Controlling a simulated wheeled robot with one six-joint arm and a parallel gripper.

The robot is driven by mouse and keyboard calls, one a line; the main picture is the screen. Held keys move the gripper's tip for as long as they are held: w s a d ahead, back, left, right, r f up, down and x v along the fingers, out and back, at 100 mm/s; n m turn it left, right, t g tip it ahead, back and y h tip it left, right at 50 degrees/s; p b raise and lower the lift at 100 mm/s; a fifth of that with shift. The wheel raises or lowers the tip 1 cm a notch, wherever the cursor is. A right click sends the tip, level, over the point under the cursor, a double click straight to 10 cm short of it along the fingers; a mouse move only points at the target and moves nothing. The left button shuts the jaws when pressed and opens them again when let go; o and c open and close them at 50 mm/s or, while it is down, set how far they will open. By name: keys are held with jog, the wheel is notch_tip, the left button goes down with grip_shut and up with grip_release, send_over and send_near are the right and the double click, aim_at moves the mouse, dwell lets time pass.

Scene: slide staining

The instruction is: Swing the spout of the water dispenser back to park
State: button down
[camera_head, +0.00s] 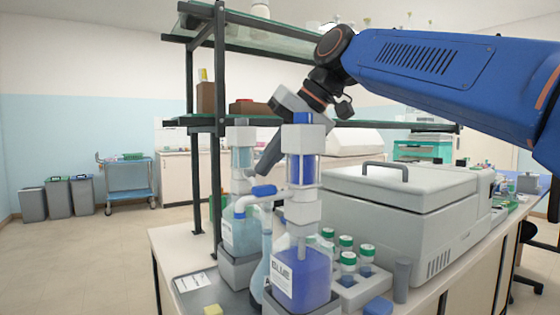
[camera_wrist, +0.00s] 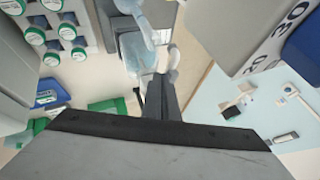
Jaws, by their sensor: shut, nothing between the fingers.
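The water dispenser (camera_head: 240,235) is a bottle of pale blue liquid with a grey-white pump head, standing behind the dark blue dispenser. Its white spout (camera_head: 243,204) carries a blue piece (camera_head: 263,190) and points right and toward the camera, above a pale, narrow-necked vessel (camera_head: 262,265). My gripper (camera_head: 262,168) is shut and empty, pointing down just above the spout, beside the pump head. I cannot tell whether it touches the spout. In the wrist view the closed fingers (camera_wrist: 163,88) reach toward pale blue, clear parts (camera_wrist: 135,50), which I cannot identify surely.
A dispenser of dark blue liquid (camera_head: 300,275) stands close in front, partly hiding the water dispenser. Green-capped bottles (camera_head: 347,265) stand in a rack at right, before a large lidded machine (camera_head: 390,205). A dark shelf post (camera_head: 216,150) rises behind at left.

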aim_at(247, 170)
jog(key=shift+s+a, duration=0.55)
jog(key=shift+a, duration=0.15)
jog(key=shift+s+a, duration=0.5)
jog(key=shift+a, duration=0.2)
jog(key=shift+w, duration=0.15)
jog(key=shift+w+d, duration=0.3)
jog(key=shift+w, duration=0.25)
